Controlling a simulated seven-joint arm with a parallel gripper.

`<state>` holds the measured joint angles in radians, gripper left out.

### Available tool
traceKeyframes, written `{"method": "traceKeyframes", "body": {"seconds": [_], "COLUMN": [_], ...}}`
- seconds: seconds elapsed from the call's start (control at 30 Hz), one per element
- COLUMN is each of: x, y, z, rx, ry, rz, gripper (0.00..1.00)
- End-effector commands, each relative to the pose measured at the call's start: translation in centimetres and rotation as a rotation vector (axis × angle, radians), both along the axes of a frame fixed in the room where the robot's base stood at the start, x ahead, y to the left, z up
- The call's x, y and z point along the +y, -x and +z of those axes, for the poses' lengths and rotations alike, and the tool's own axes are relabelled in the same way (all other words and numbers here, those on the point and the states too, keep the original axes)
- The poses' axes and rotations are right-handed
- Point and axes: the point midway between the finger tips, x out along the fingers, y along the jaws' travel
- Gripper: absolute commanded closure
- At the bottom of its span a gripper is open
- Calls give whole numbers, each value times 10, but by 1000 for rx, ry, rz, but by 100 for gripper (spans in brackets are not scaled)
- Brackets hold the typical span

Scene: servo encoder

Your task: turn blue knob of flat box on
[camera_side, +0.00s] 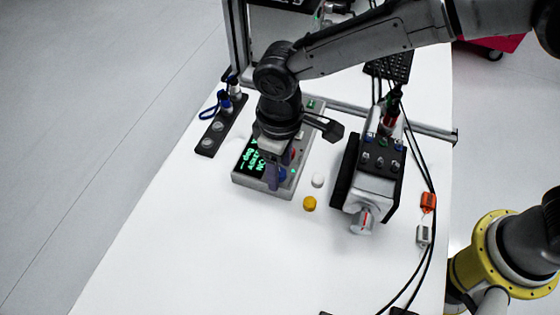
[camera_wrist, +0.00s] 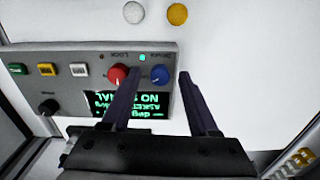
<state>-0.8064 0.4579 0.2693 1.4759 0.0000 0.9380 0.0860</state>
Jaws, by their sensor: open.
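The flat box (camera_side: 300,182) is a grey control box on the white table under my gripper (camera_side: 273,178). In the wrist view the box (camera_wrist: 60,62) carries a blue knob (camera_wrist: 161,75), a red knob (camera_wrist: 118,72) and a dark screen (camera_wrist: 135,103) with green text, partly behind a finger. The blue knob also shows in the side view (camera_side: 282,174), partly beside the finger. My gripper (camera_wrist: 158,78) is open and points down. In the wrist view its fingertips lie left and right of the blue knob; whether they touch it, I cannot tell. A small green light (camera_wrist: 142,57) glows near the knob.
A white cap (camera_side: 318,180) and a yellow cap (camera_side: 309,203) lie right of the box. A grey and black device (camera_side: 374,185) stands farther right. A dark strip (camera_side: 212,135) lies left. A yellow-and-black robot part (camera_side: 500,255) stands at right.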

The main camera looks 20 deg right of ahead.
Motion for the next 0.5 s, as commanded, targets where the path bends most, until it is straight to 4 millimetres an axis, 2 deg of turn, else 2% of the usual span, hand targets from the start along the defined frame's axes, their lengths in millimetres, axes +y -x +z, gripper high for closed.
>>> {"method": "traceKeyframes", "body": {"seconds": [0.13,0.23,0.5], "x": [0,1,1], "y": [0,-1,-1], "z": [8,21,80], "rx": [-1,-2,-4], "ry": [-1,-2,-3], "rz": [0,0,0], "gripper": [39,39,39]}}
